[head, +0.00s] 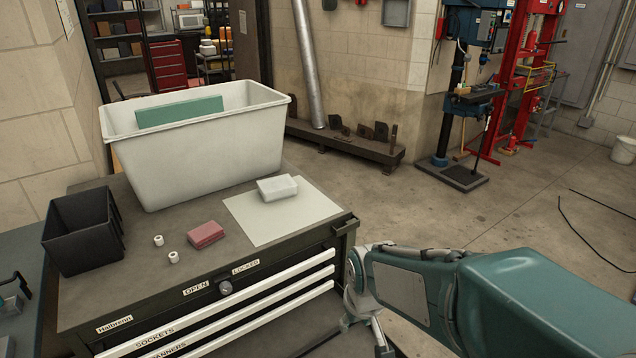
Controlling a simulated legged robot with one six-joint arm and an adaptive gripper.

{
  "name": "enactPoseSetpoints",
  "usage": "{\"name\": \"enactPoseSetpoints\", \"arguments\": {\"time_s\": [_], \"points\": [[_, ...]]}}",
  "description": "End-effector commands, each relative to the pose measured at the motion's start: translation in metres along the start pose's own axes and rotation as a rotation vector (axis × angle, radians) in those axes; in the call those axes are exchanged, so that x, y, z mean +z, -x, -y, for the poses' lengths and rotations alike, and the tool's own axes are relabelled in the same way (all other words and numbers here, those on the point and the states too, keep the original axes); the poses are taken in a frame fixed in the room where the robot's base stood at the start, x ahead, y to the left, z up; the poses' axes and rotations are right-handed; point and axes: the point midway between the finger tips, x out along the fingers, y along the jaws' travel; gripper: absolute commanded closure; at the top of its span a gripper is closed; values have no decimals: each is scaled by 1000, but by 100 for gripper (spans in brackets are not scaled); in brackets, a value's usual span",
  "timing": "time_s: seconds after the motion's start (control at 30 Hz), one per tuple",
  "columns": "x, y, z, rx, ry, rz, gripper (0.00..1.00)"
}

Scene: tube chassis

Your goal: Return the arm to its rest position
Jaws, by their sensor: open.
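My teal arm (420,285) reaches in from the lower right and ends just right of the dark tool cabinet's front corner. My gripper (362,338) hangs at its end, pointing down beside the drawers, partly cut off by the bottom edge of the picture. It is open, and I see nothing held in it. It is apart from the things on the cabinet top.
The cabinet top (195,262) bears a white tub (205,160) with a green block (180,112), a black bin (82,235), a red block (206,235), two small white cylinders, and a white block (278,188) on a pale sheet (300,222).

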Motion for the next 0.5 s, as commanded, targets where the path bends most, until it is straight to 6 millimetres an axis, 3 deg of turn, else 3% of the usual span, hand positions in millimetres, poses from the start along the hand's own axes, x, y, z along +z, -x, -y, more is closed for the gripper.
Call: {"name": "enactPoseSetpoints", "arguments": {"time_s": [0.03, 0.2, 0.5], "points": [[6, 17, -6, 7, -26, -25, 49], [31, 61, -22, 27, -100, -88, 49], [87, 121, -37, 66, -230, -198, 49]]}}
